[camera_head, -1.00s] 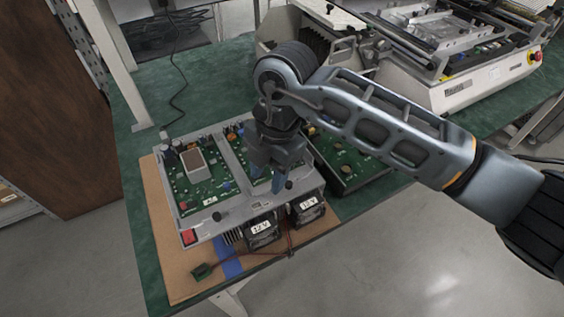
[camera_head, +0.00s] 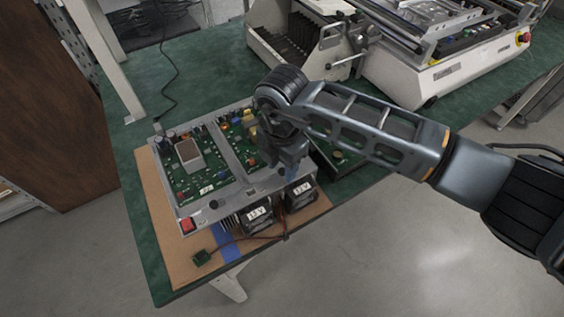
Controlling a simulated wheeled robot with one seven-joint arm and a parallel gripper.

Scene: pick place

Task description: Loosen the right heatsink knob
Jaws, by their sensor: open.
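The grey test unit (camera_head: 232,206) sits on a brown board at the front corner of the green table. Green circuit boards (camera_head: 200,175) fill its top. Two dark fans or heatsinks labelled 12 V stand at its front side, a left one (camera_head: 256,217) and a right one (camera_head: 300,196). A small dark knob (camera_head: 213,204) shows on the front rim at the left. My gripper (camera_head: 291,172) points down over the right end of the unit, just above the right heatsink. It is open. The right heatsink knob is not visible; my gripper covers that area.
A red switch (camera_head: 187,225) is at the unit's front left corner. A red-black cable runs to a green connector (camera_head: 202,257) on the brown board (camera_head: 178,272). Another dark unit (camera_head: 335,158) lies right of my gripper. A large white machine (camera_head: 440,75) stands behind.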

